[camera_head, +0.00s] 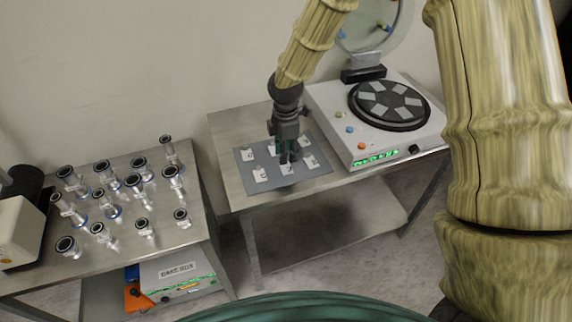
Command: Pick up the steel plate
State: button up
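A flat dark grey sheet (243,168) lies on the middle steel table, with several small pale pieces, such as the front-left one (260,174), set out on it. I cannot tell which of these is the steel plate. My gripper (288,158) points down over the middle of the sheet, among the pieces. It hides part of the sheet and of the pieces behind it. Whether its fingers are open or shut, or touch a piece, is too small to tell.
On the right of the table stands a white machine (340,143) with a raised round lid (368,22) and a black disc (390,122) bearing several grey pieces. The left table (181,238) holds several metal fittings. A white box (176,275) is below it.

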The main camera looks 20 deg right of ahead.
jog(key=shift+f, duration=1.05)
grip_shut()
jog(key=shift+r, duration=0.15)
